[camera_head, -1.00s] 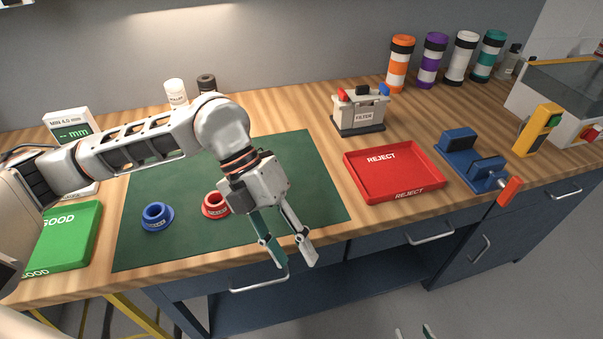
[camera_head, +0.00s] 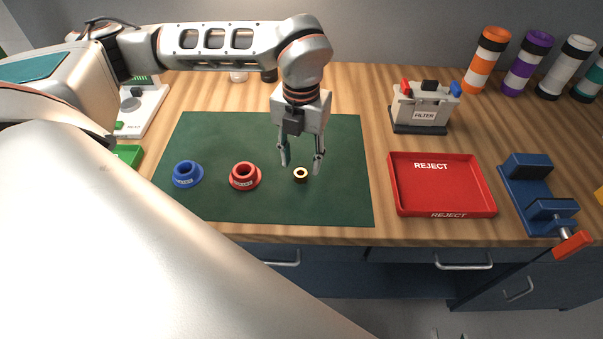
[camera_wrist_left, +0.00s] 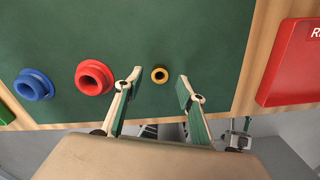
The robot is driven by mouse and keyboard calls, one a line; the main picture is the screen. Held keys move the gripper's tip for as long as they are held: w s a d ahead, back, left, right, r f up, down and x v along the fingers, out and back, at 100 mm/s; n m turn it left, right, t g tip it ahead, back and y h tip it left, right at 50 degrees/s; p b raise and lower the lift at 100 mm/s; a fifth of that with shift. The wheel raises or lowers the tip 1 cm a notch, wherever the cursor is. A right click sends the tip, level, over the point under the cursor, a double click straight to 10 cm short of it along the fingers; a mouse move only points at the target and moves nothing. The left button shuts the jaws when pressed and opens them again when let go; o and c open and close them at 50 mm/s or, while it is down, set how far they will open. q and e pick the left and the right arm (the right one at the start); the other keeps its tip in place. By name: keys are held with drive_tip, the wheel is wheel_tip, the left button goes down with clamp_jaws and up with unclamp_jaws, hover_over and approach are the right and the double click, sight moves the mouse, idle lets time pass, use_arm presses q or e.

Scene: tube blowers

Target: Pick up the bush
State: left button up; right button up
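The bush is a small brass-coloured ring with a dark hole (camera_head: 301,174), lying on the green mat (camera_head: 215,134) to the right of the red flanged piece. It also shows in the left wrist view (camera_wrist_left: 159,74), between and beyond my fingertips. My left gripper (camera_head: 301,168) is open and empty above the bush, one finger on each side of it in the head view. In the left wrist view the open fingers (camera_wrist_left: 157,91) are apart from the bush. My right gripper is not in view.
A red flanged piece (camera_head: 245,176) and a blue one (camera_head: 187,174) stand left of the bush. A red REJECT tray (camera_head: 440,185), a filter box (camera_head: 423,105) and a blue vise (camera_head: 540,195) are to the right. The mat's right part is clear.

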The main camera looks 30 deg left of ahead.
sight(301, 171)
use_arm(q)
drive_tip(key=shift+f, duration=1.7)
clamp_jaws()
drive_tip(key=shift+r, duration=0.15)
